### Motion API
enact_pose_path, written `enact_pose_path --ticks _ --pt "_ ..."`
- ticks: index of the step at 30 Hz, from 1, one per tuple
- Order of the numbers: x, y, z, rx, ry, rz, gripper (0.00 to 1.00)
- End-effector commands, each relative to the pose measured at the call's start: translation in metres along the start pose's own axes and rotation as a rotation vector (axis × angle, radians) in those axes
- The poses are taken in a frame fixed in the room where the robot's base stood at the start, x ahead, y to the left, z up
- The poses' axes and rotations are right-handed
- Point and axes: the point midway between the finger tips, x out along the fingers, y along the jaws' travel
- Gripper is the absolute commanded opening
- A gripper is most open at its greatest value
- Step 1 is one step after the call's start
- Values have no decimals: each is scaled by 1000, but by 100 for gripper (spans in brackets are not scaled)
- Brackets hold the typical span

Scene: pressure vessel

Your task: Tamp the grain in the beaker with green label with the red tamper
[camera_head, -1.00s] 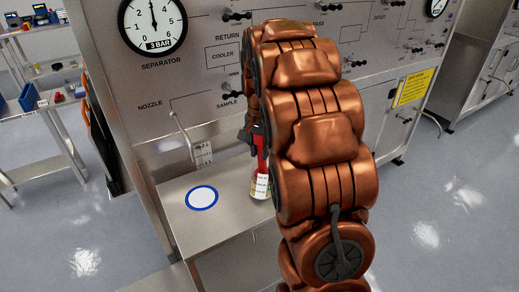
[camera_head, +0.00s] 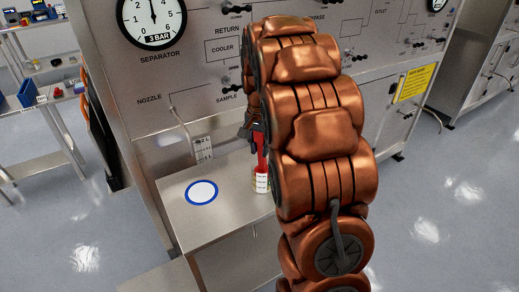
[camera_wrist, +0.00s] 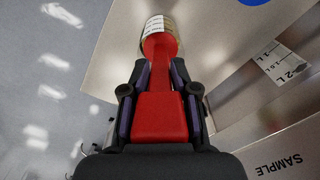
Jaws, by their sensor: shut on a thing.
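My gripper (camera_wrist: 160,82) is shut on the red tamper (camera_wrist: 160,118), one dark finger on each side of it. In the wrist view the tamper's far end meets the mouth of a clear beaker (camera_wrist: 157,22) with white graduation print. In the head view the beaker (camera_head: 262,183) stands upright on the steel shelf, with the red tamper (camera_head: 261,150) rising from its top. My arm hides part of the gripper (camera_head: 255,130) and the beaker's right side. I cannot tell how deep the tamper sits, and no grain or green label shows clearly.
A blue-ringed white disc (camera_head: 202,192) lies on the steel shelf (camera_head: 215,222), left of the beaker. A nozzle pipe (camera_head: 181,125) and a volume scale (camera_head: 203,149) are at the panel behind. Bare shelf lies between disc and beaker.

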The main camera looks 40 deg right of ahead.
Motion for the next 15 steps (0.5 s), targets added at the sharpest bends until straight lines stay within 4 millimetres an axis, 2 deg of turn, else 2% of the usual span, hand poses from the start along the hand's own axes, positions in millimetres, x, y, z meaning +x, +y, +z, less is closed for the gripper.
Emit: enact_pose_path --ticks 6,15 --pt "-16 0 0 0 1 -1 0" --pt "-16 0 0 0 0 0 0"
